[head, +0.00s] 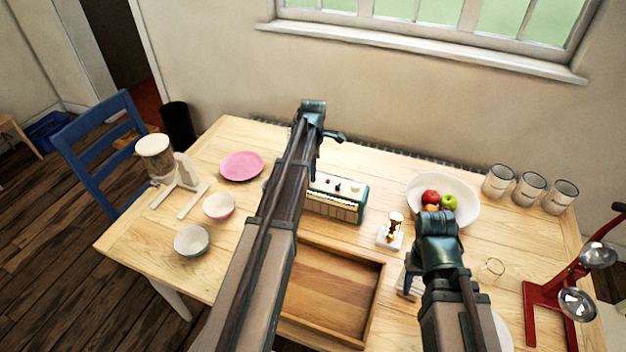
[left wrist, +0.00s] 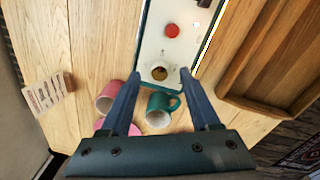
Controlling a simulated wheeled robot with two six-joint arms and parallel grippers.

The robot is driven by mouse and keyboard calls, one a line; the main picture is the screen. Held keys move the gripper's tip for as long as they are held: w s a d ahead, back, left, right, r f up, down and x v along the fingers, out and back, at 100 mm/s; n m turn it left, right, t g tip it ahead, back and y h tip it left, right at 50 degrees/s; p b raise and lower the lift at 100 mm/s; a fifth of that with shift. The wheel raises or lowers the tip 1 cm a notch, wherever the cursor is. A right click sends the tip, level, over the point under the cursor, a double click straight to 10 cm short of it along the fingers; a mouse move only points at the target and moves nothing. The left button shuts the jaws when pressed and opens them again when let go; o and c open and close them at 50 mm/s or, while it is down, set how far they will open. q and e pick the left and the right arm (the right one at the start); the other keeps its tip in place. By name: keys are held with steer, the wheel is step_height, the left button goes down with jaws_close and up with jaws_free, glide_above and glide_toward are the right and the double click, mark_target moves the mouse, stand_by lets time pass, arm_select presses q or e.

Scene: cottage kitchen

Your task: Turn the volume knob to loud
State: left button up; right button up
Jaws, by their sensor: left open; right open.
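The radio-like device (head: 335,207) has a pale top, teal ends and a front with a keyboard-like strip. It stands on the table, partly hidden by my left arm. In the left wrist view its top plate (left wrist: 178,50) carries a red round knob (left wrist: 172,30) and a brass-coloured knob (left wrist: 159,73) near the end. No label is readable, and the knob's setting is unclear. My left gripper (left wrist: 160,76) is open, its fingertips on either side of the brass knob in the picture; contact is not visible. My right gripper (head: 408,284) is open and empty, over the table's right side.
A wooden tray (head: 376,301) lies in front of the device. A green mug (left wrist: 158,118) and a pink mug (left wrist: 108,98) stand close by the device's end.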

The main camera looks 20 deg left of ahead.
arm_select(q)
steer(key=shift+f+b, duration=0.35)
steer(key=shift+f, duration=0.35)
steer(key=shift+r, duration=0.1)
jaws_close()
